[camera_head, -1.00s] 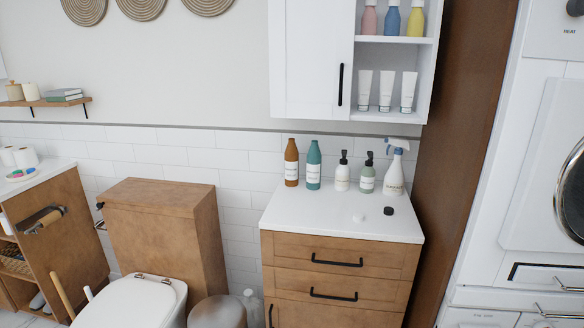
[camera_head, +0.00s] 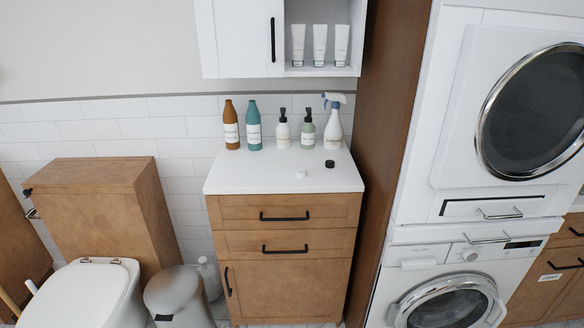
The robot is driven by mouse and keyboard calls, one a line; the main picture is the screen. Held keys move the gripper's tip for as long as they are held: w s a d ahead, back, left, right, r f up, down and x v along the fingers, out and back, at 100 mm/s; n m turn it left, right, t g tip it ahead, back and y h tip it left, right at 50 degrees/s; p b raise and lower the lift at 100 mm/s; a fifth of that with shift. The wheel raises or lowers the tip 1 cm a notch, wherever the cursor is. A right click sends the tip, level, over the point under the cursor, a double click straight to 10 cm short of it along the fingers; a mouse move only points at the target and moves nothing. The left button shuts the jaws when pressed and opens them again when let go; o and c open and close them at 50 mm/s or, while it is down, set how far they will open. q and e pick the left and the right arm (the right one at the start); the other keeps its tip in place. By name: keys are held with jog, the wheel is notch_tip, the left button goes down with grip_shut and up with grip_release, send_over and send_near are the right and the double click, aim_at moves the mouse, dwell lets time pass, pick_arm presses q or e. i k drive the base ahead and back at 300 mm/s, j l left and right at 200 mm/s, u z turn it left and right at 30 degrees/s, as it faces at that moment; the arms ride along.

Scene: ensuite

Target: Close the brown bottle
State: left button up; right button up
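The brown bottle (camera_head: 231,126) stands upright at the back left of the white countertop (camera_head: 270,178), with a white label and no cap visible on its narrow neck. A teal bottle (camera_head: 254,127) of like shape stands just to its right. A small black cap (camera_head: 330,164) lies on the countertop towards the right. A small white cap (camera_head: 301,174) lies to its left and slightly nearer. Neither of my grippers shows in the head view.
Two pump bottles, one white (camera_head: 282,131) and one green (camera_head: 306,130), and a spray bottle (camera_head: 333,124) stand along the back of the counter. A wall cabinet (camera_head: 238,40) hangs above. A tall brown panel (camera_head: 382,120) borders the right. The counter's front is clear.

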aim_at(229, 116)
jog(key=i+j+z, duration=0.3)
jog(key=i+j, duration=0.25)
jog(key=i+j+z, duration=0.25)
jog(key=i+j, duration=0.3)
jog(key=j, duration=0.1)
